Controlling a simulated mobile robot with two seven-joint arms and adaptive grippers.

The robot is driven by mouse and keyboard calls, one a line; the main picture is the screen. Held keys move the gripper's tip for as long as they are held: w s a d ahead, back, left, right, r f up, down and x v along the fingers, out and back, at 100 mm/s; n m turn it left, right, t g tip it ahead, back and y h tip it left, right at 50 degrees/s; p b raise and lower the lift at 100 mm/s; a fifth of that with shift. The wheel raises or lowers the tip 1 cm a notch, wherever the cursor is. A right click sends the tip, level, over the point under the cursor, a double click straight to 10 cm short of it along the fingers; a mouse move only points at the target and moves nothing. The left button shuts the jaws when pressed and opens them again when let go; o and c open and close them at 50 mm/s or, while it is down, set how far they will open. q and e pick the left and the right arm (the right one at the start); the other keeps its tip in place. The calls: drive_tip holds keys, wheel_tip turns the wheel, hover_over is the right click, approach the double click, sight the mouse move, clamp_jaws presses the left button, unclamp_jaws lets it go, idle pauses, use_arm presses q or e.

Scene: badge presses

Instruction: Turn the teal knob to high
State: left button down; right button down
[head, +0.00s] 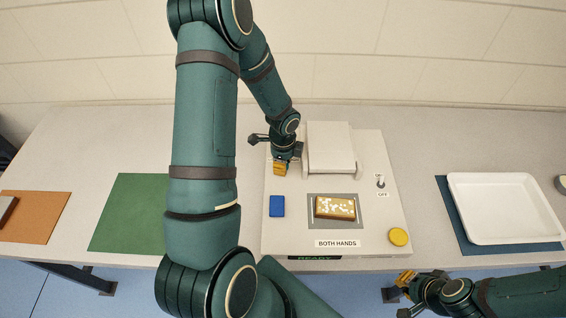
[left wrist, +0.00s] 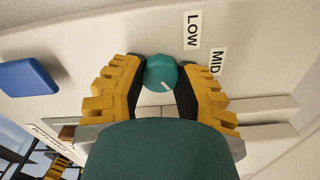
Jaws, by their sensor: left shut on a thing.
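The teal knob (left wrist: 160,72) sits on the white press panel (left wrist: 110,40). A short white mark shows on its lower right part. A LOW label (left wrist: 192,30) and a MID label (left wrist: 216,62) stand to its upper right and right; no high label is visible. My left gripper (left wrist: 160,85) is shut on the knob, one yellow finger on each side. In the head view it (head: 281,168) is at the press's back left, and the knob is hidden there. My right gripper (head: 404,279) is off the table's front edge, right of the press; its jaw opening is unclear.
The press has a blue button (head: 277,206), a yellow round button (head: 398,236), an on/off switch (head: 380,183) and a brown block with white spots (head: 334,207). A white tray (head: 490,238) is at right; green (head: 130,210) and orange (head: 40,232) mats lie left.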

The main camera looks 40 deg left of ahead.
idle(0.3)
use_arm(q)
drive_tip(key=c, duration=0.8)
unclamp_jaws()
drive_tip(key=shift+c, duration=0.2)
drive_tip(key=shift+r, duration=0.1)
drive_tip(key=shift+r, duration=0.3)
wheel_tip(320, 180, up, 11)
drive_tip(key=shift+r, duration=0.1)
